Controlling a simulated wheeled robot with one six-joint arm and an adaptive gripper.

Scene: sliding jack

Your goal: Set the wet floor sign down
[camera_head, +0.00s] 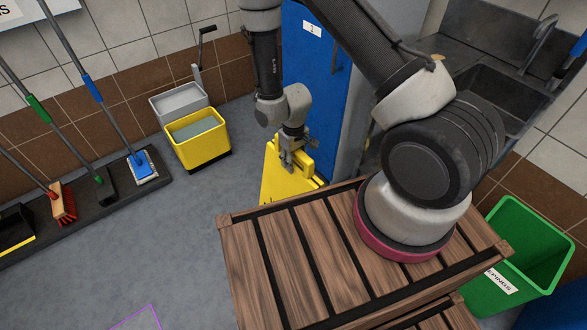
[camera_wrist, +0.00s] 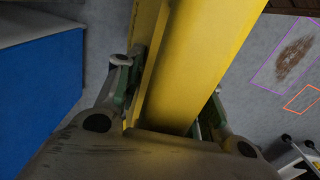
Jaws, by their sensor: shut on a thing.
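The yellow wet floor sign (camera_head: 279,179) is beyond the far edge of my wooden-slat deck, in front of the blue locker. My gripper (camera_head: 291,160) is shut on its top edge, from above. In the wrist view the sign (camera_wrist: 205,55) runs up through the middle, between the two fingers of my gripper (camera_wrist: 160,100). The sign's lower part is hidden behind the deck in the head view, so I cannot tell whether it touches the floor. The wrist view shows a purple outline (camera_wrist: 284,50) around a brown stain on the floor, and an orange outline (camera_wrist: 303,99) beside it.
A yellow mop bucket (camera_head: 197,140) with a grey wringer stands left of the sign. Brushes and mops stand on a dark rack (camera_head: 125,190) along the left wall. A blue locker (camera_head: 310,85) is close behind my gripper. A green bin (camera_head: 520,250) is at right.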

